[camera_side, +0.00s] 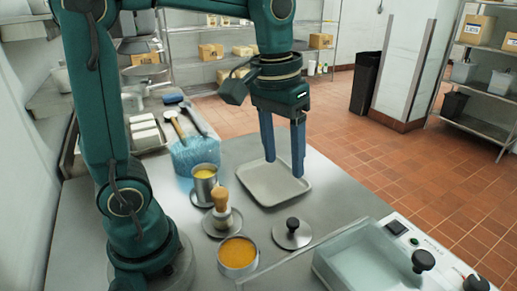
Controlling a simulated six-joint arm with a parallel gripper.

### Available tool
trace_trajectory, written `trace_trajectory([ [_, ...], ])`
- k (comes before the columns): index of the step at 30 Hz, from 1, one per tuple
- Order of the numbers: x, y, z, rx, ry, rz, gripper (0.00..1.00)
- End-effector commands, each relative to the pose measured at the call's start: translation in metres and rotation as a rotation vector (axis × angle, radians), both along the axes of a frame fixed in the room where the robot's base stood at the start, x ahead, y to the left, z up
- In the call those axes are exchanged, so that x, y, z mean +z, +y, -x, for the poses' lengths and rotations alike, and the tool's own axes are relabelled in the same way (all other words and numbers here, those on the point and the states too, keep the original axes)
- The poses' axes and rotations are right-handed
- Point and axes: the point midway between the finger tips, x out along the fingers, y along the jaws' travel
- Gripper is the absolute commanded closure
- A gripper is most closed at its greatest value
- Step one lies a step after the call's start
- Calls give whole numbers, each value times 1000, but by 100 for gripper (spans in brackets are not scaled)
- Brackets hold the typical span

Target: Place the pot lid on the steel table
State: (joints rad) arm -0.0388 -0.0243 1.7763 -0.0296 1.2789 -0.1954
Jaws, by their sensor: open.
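A round steel pot lid (291,235) with a black knob lies flat on the steel table (335,180), in front of a pale tray. My gripper (284,167) points down over the tray, behind the lid. Its two blue fingers are apart with nothing between them. The gap between the fingertips and the tray is hard to judge.
Left of the lid are a pot of orange contents (238,256), a wooden-handled tool (221,208) on a saucer and a yellow-filled pot (205,184). A clear-walled box (365,262) with a black-knobbed cover stands front right. The pale tray (262,192) looks empty.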

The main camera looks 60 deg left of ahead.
Motion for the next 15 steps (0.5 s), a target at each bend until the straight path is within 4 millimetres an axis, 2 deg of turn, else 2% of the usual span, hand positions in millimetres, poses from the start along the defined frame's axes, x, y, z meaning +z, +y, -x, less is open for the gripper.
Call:
trace_trajectory([
  [1, 3, -1, 12, -27, -50, -9, 37],
  [6, 0, -2, 44, -112, -194, -41, 37],
  [10, -8, -3, 63, -169, -287, -67, 37],
  [15, -19, -3, 77, -214, -362, -89, 37],
])
